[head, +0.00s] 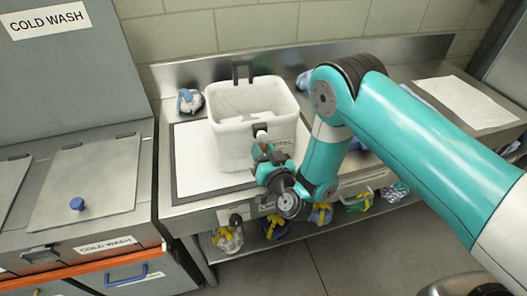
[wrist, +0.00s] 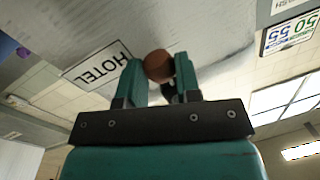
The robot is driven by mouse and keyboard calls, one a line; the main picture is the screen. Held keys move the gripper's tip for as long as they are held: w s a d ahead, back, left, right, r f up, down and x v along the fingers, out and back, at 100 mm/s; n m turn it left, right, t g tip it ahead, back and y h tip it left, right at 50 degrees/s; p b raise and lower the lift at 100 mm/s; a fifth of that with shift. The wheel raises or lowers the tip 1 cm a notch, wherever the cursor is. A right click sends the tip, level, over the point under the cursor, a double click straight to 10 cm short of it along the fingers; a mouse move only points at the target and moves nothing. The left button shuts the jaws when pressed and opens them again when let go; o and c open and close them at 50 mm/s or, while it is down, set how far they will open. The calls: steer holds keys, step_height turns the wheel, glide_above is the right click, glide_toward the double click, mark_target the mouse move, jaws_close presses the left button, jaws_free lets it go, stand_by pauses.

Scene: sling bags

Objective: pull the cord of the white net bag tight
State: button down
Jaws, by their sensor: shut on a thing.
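A large white open-topped bag (head: 228,135) stands upright on the bench, with a black loop at its back rim and a HOTEL label on its front. I cannot make out net mesh in it. In the wrist view its pale side (wrist: 215,30) and the HOTEL label (wrist: 97,66) are close. My gripper (head: 264,149) is at the bag's front, below the rim. In the wrist view my gripper (wrist: 160,75) is shut on a round brown bead (wrist: 158,65). A small dark piece shows behind the bead. I cannot make out the cord itself.
The bag stands on a white board (head: 188,170) with a dark frame. A small blue-and-white bundle (head: 190,101) lies behind left. Several bundles with yellow ties, one whitish (head: 228,239), sit on the shelf below. A white sheet (head: 465,103) lies at right.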

step_height(320, 180, down, 7)
steer(key=b, duration=0.6)
steer(key=shift+a, duration=0.1)
steer(key=shift+r, duration=0.1)
steer(key=c, duration=0.8)
jaws_free()
